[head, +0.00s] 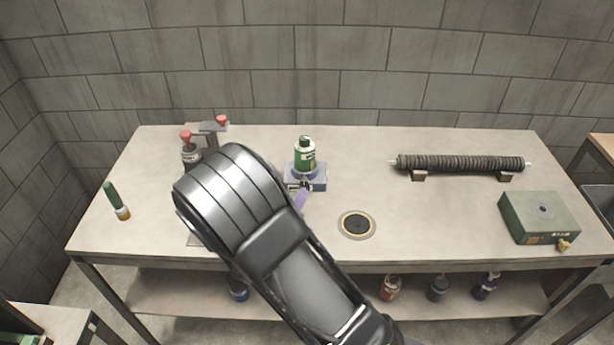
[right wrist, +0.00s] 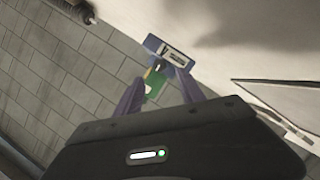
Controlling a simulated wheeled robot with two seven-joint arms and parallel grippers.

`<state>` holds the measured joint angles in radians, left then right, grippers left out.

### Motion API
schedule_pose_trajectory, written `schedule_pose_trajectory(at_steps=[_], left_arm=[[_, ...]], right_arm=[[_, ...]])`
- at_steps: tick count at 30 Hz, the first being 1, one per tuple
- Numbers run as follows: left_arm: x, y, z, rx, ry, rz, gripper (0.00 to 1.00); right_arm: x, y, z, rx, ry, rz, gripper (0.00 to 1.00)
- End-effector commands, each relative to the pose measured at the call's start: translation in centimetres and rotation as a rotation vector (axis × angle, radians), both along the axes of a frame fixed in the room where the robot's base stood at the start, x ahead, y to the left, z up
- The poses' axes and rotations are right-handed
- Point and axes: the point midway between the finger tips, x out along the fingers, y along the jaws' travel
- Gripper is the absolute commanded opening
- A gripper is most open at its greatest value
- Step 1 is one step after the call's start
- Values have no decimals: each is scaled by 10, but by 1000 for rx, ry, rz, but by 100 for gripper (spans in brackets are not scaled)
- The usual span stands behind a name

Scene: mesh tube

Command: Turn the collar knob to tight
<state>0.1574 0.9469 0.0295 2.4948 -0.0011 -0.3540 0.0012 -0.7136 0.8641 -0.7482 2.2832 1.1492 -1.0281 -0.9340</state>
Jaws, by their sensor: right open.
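A green bottle (head: 305,153) with a pale label stands upright in a blue-grey collar block (head: 319,180) at the middle of the bench. A small dark part shows at the block's front; I cannot tell whether it is the collar knob or how it is set. My right arm comes in from the bottom, and a purple finger of my right gripper (head: 301,199) shows just in front of the block. In the right wrist view, my right gripper (right wrist: 160,90) is open, with the green bottle (right wrist: 153,84) and the block (right wrist: 168,50) beyond and between its fingertips. My left gripper is not in view.
A stand with red knobs (head: 206,127) is partly hidden behind my arm. A green-handled tool (head: 113,194) lies left. A dark round inset (head: 356,224), a ribbed black tube (head: 460,162) on supports and a green box (head: 538,216) are to the right. Bench between them is clear.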

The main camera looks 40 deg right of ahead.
Motion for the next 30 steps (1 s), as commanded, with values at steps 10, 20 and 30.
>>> schedule_pose_trajectory(at_steps=[10,20,30], left_arm=[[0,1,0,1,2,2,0],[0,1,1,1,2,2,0],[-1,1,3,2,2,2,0]], right_arm=[[1,-1,0,0,0,0,46],[20,-28,-9,-1,0,-2,46],[44,-59,-21,-1,1,0,46]])
